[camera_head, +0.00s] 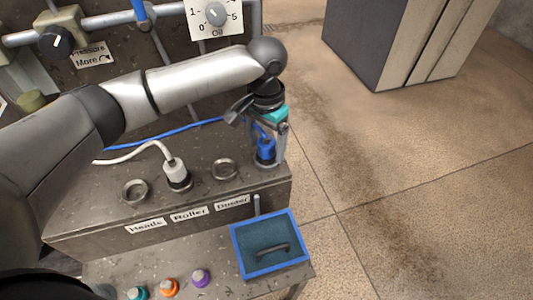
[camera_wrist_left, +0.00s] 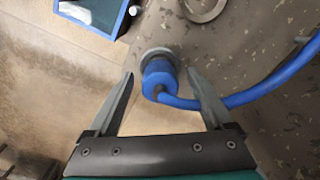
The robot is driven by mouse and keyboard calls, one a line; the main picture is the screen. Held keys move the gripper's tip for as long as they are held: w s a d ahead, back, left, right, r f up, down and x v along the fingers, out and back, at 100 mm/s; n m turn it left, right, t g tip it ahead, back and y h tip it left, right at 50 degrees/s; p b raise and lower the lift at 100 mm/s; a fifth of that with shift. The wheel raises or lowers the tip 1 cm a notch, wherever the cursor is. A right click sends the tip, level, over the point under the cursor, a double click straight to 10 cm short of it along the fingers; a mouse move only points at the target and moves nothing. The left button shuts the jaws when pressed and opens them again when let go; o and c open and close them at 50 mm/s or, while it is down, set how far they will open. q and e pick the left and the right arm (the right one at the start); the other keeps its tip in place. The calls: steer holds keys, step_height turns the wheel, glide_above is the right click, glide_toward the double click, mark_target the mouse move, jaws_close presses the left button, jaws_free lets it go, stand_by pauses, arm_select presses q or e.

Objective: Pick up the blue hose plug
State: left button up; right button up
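The blue hose plug (camera_head: 265,152) stands at the right end of the grey metal ledge, with a blue hose running from it to the left. In the left wrist view the plug (camera_wrist_left: 158,76) sits at a round metal fitting, and its hose curves off to the right. My left gripper (camera_head: 270,146) is over the plug from above. In the left wrist view its two fingers (camera_wrist_left: 160,80) are apart, one on each side of the plug, with a visible gap on both sides. My right gripper is not in view.
A white plug (camera_head: 177,174) stands between two empty ring sockets (camera_head: 135,191) (camera_head: 224,168). Below the ledge are a blue-rimmed tray (camera_head: 237,256) holding a dark handle-like piece and several coloured knobs (camera_head: 169,287). Pipes and a gauge panel (camera_head: 214,16) stand behind.

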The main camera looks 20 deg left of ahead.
arm_select(q)
jaws_close()
stand_by(0.5)
steer(key=shift+r, duration=0.15)
